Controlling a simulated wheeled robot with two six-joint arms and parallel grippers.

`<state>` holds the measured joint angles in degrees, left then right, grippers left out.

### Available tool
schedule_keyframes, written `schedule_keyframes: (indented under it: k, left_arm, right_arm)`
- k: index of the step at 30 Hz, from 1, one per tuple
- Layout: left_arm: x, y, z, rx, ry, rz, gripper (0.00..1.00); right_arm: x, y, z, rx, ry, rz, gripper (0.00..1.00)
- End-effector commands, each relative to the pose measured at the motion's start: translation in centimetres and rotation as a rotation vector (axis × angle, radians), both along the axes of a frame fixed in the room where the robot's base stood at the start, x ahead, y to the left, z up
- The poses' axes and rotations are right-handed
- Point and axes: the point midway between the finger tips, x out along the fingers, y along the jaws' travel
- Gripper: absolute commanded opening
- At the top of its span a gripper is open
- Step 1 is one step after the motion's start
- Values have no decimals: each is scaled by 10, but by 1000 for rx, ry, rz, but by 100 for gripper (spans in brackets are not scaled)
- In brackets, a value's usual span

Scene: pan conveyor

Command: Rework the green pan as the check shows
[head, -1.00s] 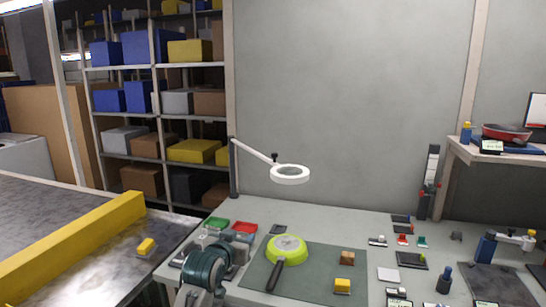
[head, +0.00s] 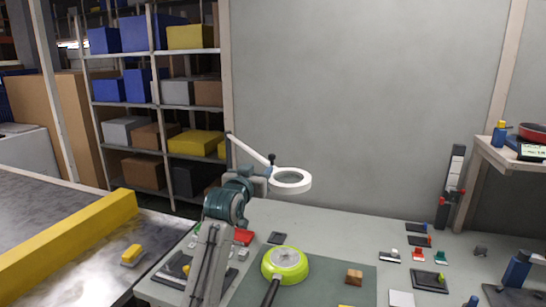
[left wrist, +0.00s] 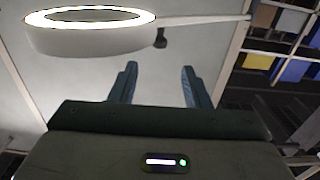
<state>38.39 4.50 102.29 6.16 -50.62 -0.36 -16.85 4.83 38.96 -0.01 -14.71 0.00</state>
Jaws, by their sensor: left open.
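The green pan (head: 286,265) lies on the dark mat on the workbench, its black handle pointing toward me. In the head view my left arm reaches up from the bench's left side. Its gripper is by the ring magnifier lamp (head: 290,180), just left of the white ring, and is partly hidden by the arm. In the left wrist view the two fingers of my left gripper (left wrist: 158,85) stand apart with nothing between them. The lamp ring (left wrist: 90,35) shows there above and to the left of the fingers. My right gripper is not in view.
A wooden block (head: 354,276) lies on the mat (head: 330,285) right of the pan. Small parts and tools lie further right. The conveyor with a yellow rail (head: 80,240) is at the left.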

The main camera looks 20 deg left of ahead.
Motion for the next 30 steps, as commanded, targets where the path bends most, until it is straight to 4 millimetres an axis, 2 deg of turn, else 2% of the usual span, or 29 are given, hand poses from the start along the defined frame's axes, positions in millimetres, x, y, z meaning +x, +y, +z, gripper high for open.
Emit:
schedule_keyframes:
  k: [8,11,15,21,30]
  left_arm:
    - [44,-2,2,-1,3,0,43]
    - [62,-2,2,-1,2,0,43]
    - [82,-3,1,-1,3,0,43]
    - [98,-4,0,0,0,0,43]
    - [102,-4,-1,0,0,0,43]
  right_arm:
    - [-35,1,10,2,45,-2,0]
    - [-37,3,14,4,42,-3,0]
    - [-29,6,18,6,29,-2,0]
    - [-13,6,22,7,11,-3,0]
    - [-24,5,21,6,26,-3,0]
